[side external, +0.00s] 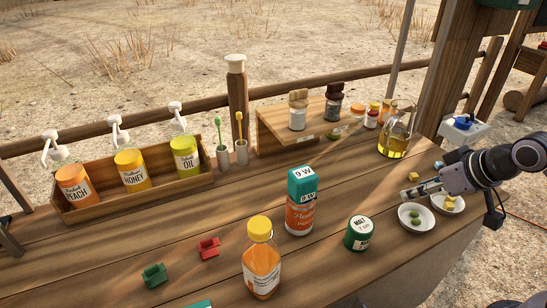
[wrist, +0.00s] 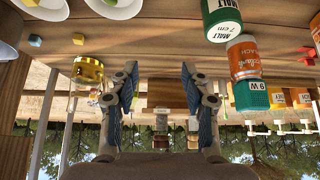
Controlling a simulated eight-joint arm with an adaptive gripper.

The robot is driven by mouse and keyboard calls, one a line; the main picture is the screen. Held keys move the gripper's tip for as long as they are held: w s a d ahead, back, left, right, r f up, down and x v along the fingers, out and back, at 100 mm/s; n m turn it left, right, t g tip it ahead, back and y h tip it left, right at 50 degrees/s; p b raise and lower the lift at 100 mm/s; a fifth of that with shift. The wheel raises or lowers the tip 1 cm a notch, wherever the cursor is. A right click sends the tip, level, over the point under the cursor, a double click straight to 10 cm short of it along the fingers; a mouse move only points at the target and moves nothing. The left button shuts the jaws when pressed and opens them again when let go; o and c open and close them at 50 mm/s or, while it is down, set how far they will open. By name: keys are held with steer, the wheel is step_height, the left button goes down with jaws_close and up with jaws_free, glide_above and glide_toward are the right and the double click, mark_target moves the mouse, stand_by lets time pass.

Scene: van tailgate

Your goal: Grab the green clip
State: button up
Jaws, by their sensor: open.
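The green clip (side external: 154,275) lies on the wooden tabletop at the front left in the side external view. A similar red clip (side external: 209,247) lies just to its right and a little farther back. My gripper (side external: 416,189) is at the far right of the table, above the small white bowls and far from the green clip. In the wrist view my gripper (wrist: 158,76) is open, with nothing between its two fingers. I cannot make out the green clip in the wrist view.
An orange bottle (side external: 261,262), a teal-topped stack (side external: 301,200) and a green can (side external: 358,234) stand between my gripper and the clips. A wooden box (side external: 135,200) of pump bottles stands behind the clips. A white bowl (side external: 415,224) is below my gripper.

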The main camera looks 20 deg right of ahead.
steer(key=shift+r, duration=0.1)
steer(key=w+a+r+n+g+y, duration=0.1)
steer(key=w+a+r+n, duration=0.1)
steer(key=w+a, duration=0.3)
steer(key=w+a+r+n+g+y, duration=0.1)
steer(key=w+a+n, duration=0.3)
steer(key=a, duration=0.5)
steer(key=w+a+r+n+g+y, duration=0.1)
steer(key=w+a+r+n, duration=0.3)
steer(key=w+a, duration=0.2)
steer(key=shift+w+a+g, duration=0.1)
steer(key=shift+a+g, duration=0.2)
steer(key=shift+a, duration=0.6)
steer(key=w+a+f+n+g+y, duration=0.1)
steer(key=a+n, duration=0.1)
steer(key=a, duration=0.5)
steer(key=w+a+f+n+g, duration=0.1)
steer(key=w+a+f+n, duration=0.15)
steer(key=a, duration=0.35)
steer(key=n+g, duration=0.3)
steer(key=n, duration=0.3)
glide_toward(151, 267)
steer(key=f, duration=0.1)
steer(key=x, duration=1)
steer(key=shift+a+f, duration=0.2)
steer(key=shift+a, duration=0.1)
steer(key=shift+c, duration=0.3)
steer(key=c, duration=0.9)
